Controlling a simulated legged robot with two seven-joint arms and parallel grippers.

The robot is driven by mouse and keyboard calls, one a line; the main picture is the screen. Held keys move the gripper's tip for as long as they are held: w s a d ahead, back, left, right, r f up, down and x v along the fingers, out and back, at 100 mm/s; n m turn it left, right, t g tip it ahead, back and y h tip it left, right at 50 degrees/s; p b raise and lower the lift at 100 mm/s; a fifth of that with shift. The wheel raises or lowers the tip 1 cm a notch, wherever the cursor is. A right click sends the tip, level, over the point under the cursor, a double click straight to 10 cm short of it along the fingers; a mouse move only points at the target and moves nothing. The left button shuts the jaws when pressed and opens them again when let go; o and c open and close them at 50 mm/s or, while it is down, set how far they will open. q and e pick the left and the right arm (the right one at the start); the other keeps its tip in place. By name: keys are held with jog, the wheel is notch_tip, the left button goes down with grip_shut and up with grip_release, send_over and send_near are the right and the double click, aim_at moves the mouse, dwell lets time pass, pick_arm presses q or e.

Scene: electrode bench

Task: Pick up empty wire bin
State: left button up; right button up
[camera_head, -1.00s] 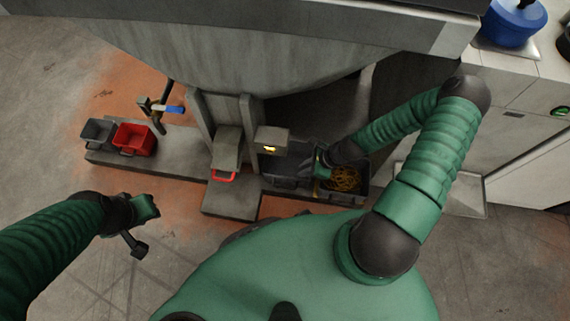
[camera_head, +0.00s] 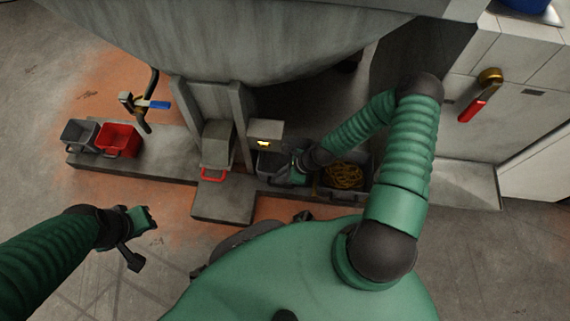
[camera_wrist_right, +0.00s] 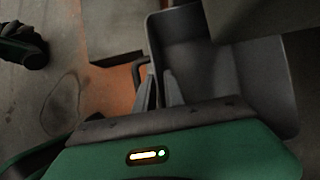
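A dark grey bin (camera_head: 268,172) sits on the low ledge, left of a like bin (camera_head: 360,184) that holds yellow wire (camera_head: 342,176). In the right wrist view the near bin (camera_wrist_right: 190,55) looks empty inside, with a handle at its left side. My right gripper (camera_head: 290,172) is at this empty bin. In the right wrist view its two fingers (camera_wrist_right: 158,88) stand apart, one on each side of the bin's rim by the handle; firm contact is not visible. My left gripper (camera_head: 138,240) hangs over the floor at the left, its fingers unclear.
A grey bin (camera_head: 78,133) and a red bin (camera_head: 117,140) stand on the ledge's left end. A grey box (camera_head: 265,132) with a yellow light overhangs near the empty bin. A large grey tank (camera_head: 220,45) hangs above. A red-handled valve (camera_head: 474,108) is on the right cabinet.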

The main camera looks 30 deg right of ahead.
grip_shut()
dwell(1.0)
dwell(0.4)
